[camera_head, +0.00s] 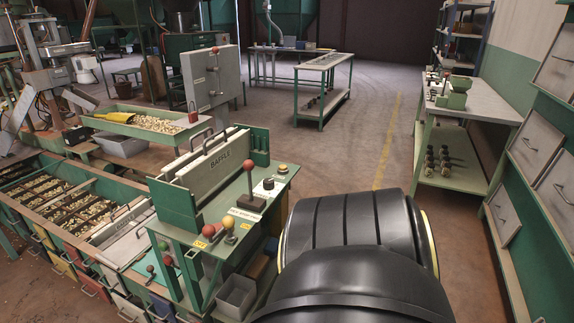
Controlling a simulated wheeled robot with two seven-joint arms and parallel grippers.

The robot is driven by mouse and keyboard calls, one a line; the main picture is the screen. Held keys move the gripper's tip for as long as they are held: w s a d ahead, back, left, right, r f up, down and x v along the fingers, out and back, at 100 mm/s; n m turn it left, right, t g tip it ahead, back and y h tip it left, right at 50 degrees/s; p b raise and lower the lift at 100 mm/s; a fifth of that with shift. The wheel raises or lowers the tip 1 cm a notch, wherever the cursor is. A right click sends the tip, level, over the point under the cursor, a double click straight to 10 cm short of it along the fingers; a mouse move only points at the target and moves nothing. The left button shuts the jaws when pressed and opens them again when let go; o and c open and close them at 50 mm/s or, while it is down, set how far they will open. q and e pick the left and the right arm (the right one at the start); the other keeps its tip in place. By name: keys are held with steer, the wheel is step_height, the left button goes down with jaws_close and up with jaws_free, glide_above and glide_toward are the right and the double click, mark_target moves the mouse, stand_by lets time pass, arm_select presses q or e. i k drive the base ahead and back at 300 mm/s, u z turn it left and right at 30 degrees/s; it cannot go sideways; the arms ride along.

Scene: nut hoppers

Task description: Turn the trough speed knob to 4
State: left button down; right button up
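A green control stand (262,202) stands left of centre, beside a grey plate marked BAFFLE (222,152). On its top is a small dark knob (268,184) on a white dial. I cannot read its numbers or setting, or tell whether it is the trough speed knob. A tall lever with a red ball (248,166) stands just left of it, and a yellow button (283,168) sits behind it. Neither gripper shows. A large black link of my own arm fills the bottom right of centre, close to the stand.
A long green trough of nuts (75,203) with drawers below lies at the left. A green tray of nuts with a yellow scoop (117,117) is behind it. A bench (470,105) and wall drawers (533,140) line the right. Open floor (340,150) lies beyond the stand.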

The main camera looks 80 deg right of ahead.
mark_target(268, 183)
steer(key=z, duration=1.7)
